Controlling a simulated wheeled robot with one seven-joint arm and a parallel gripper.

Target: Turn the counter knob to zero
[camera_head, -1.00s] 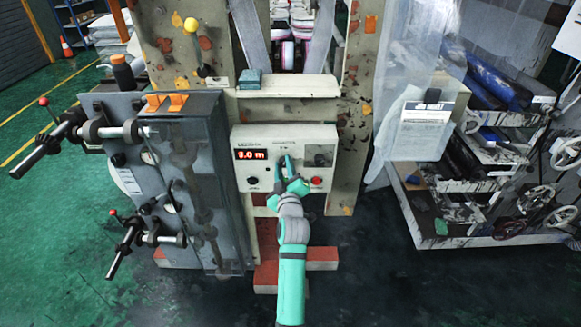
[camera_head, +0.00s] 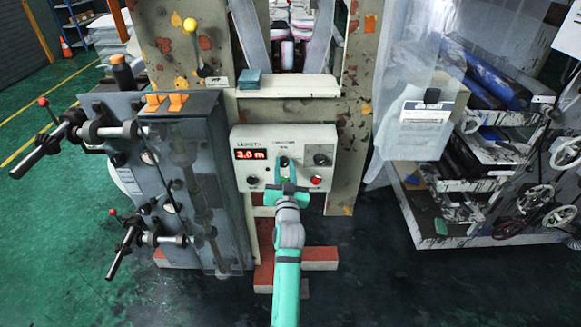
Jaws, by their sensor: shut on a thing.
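The counter panel (camera_head: 250,137) is a pale box on the front of the machine. Its red display (camera_head: 250,154) reads about 3.0 m. A dark knob (camera_head: 284,161) sits in the panel's middle, between my gripper's fingertips. My gripper (camera_head: 284,168) is teal, points up at the panel and is shut on this knob. The fingers partly hide the knob. Another dark knob (camera_head: 252,180) sits under the display. A red button (camera_head: 316,180) is at the lower right, below a dark dial (camera_head: 321,159).
A grey cabinet (camera_head: 205,120) with protruding shafts and handles stands close at the left. A rack (camera_head: 480,186) with rolls and white handwheels stands at the right, with plastic sheeting and a clipboard (camera_head: 424,117) beside it. Green floor is open at the lower left.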

